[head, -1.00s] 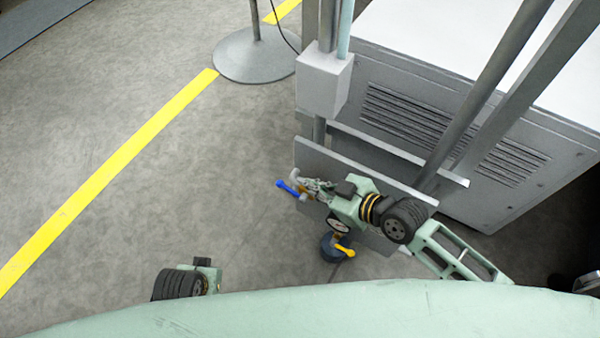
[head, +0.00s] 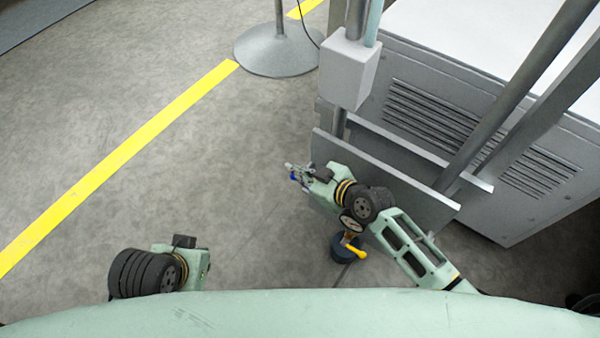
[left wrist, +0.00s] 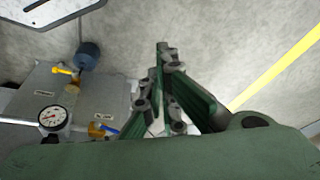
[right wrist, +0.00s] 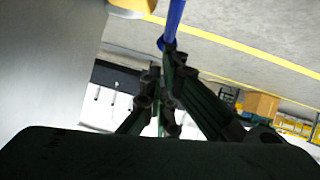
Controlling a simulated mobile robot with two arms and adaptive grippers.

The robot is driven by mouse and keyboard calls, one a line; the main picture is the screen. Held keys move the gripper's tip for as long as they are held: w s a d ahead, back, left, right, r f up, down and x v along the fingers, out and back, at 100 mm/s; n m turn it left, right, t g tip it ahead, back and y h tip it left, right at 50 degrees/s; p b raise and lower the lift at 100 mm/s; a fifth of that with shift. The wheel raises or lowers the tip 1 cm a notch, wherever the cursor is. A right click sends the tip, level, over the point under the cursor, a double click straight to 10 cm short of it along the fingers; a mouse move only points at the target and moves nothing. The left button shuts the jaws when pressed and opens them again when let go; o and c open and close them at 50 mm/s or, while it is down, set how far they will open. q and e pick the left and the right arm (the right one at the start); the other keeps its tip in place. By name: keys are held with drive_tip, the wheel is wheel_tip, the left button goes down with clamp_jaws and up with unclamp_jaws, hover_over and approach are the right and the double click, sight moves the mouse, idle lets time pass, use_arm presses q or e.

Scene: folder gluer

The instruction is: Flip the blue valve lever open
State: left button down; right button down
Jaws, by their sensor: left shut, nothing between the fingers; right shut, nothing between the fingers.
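The blue valve lever (head: 294,177) shows only as a small piece in the head view, at the left end of the grey panel; my right gripper hides the rest. In the right wrist view the blue lever (right wrist: 174,20) runs down from the top edge to my right fingertips (right wrist: 165,48) and seems to touch them; contact is not certain. My right gripper (head: 291,168) is shut and empty. In the left wrist view the lever (left wrist: 112,130) sticks out from a brass valve body (left wrist: 97,130). My left gripper (left wrist: 163,48) is shut, over bare floor, away from the valve.
The grey panel (head: 430,203) carries a round gauge (left wrist: 53,118) and a second valve with a yellow lever (head: 355,250). A post with a grey box (head: 349,72) and a vented cabinet (head: 510,200) stand behind. The floor to the left is clear.

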idle(0.3)
drive_tip(key=shift+r, duration=0.1)
drive_tip(key=p, duration=0.3)
drive_tip(key=shift+w+a+f+g+h, duration=0.2)
drive_tip(key=shift+w+a+g+h, duration=0.1)
drive_tip(key=shift+g+h, duration=0.1)
drive_tip(key=p, duration=0.1)
drive_tip(key=f+h+p, duration=0.1)
drive_tip(key=shift+w+a+g+p, duration=0.15)
drive_tip(key=shift+a+g+p, duration=0.15)
drive_tip(key=shift+a+p, duration=0.05)
drive_tip(key=shift+w+a+f+b, duration=0.1)
drive_tip(key=shift+f+b, duration=0.2)
drive_tip(key=shift+f, duration=0.1)
use_arm(q)
wheel_tip(320, 180, down, 16)
drive_tip(key=g, duration=0.1)
drive_tip(key=shift+d, duration=0.15)
use_arm(e)
drive_tip(key=v, duration=1.2)
